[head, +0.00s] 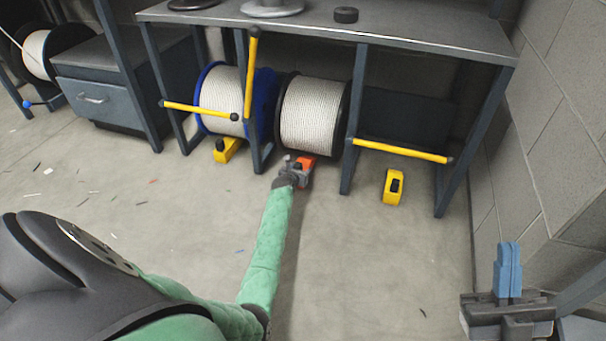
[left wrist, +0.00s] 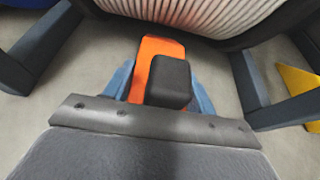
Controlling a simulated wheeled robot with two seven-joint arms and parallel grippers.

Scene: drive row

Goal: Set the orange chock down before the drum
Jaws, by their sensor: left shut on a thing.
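The orange chock (head: 306,162) with a black block on top is at the floor in front of the black-flanged drum (head: 312,115), which is wound with white rope. In the left wrist view the chock (left wrist: 152,62) lies between my blue fingertips, its far end close to the drum (left wrist: 215,14). I cannot tell whether chock and drum touch, or whether the chock rests on the floor. My left gripper (head: 297,174) is shut on the chock, at the end of the green-sleeved arm. My right gripper (head: 508,270) is at the lower right, empty, its blue fingers together.
A blue-flanged drum (head: 221,98) stands to the left with a yellow chock (head: 228,150) before it. Another yellow chock (head: 393,187) stands on the floor at right, before a bay with a yellow bar (head: 402,151). Frame legs (head: 350,150) flank the drum. The floor nearer me is mostly clear.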

